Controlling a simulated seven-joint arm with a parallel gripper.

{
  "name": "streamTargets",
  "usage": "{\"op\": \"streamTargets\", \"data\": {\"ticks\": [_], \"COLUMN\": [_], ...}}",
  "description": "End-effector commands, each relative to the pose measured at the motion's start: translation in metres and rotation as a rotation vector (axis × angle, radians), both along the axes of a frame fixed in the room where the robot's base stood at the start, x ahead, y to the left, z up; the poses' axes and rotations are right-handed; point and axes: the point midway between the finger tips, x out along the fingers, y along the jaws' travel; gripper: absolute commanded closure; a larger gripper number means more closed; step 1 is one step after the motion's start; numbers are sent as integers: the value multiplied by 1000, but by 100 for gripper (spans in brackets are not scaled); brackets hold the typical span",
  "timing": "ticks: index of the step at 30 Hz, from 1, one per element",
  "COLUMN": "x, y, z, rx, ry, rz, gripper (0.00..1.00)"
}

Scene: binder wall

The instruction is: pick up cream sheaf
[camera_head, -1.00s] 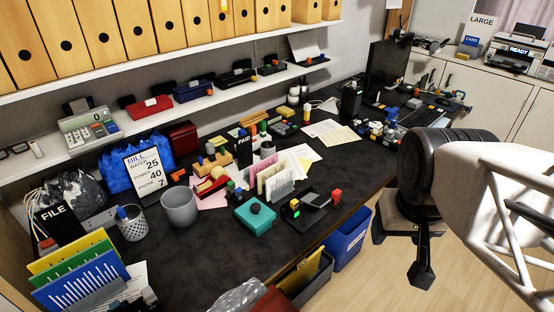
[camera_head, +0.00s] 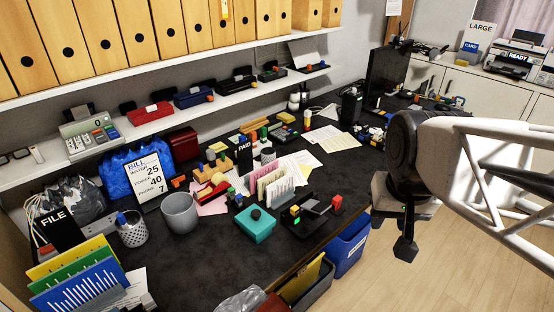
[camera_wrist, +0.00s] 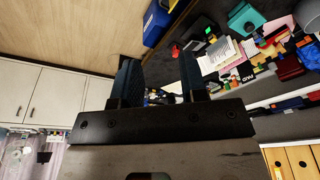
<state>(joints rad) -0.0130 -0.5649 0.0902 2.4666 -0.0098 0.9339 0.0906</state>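Cream and pink sheets stand upright in a holder (camera_head: 274,186) in the middle of the desk. A pale cream sheet (camera_head: 333,139) lies flat farther back, next to white paper. I cannot tell for sure which of these is the cream sheaf. The upright sheets also show in the wrist view (camera_wrist: 222,50). My gripper (camera_head: 392,232) hangs over the floor, to the right of the desk's front edge and apart from all the papers. In the wrist view its two fingers (camera_wrist: 158,57) are spread with nothing held between them.
A teal box (camera_head: 256,225) and a black tray (camera_head: 312,216) with small blocks stand near the upright sheets. A grey cup (camera_head: 180,212) and a bill sign (camera_head: 150,178) are to the left. A blue bin (camera_head: 348,246) stands below the desk edge. Shelves with binders run above.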

Motion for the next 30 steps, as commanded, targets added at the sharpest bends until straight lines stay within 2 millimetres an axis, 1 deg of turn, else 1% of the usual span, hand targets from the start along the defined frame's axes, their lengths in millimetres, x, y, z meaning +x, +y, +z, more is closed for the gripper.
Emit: {"op": "streamTargets", "data": {"ticks": [1,6,14,22,30], "x": [11,50,112,177,240], "y": [2,10,26,47,71], "z": [1,6,5,-4,-23], "rx": [4,18,37,53,67], "ry": [6,21,45,71,96], "rz": [-10,-59,-134,-215,-294], "gripper": [61,61,61,61,61]}}
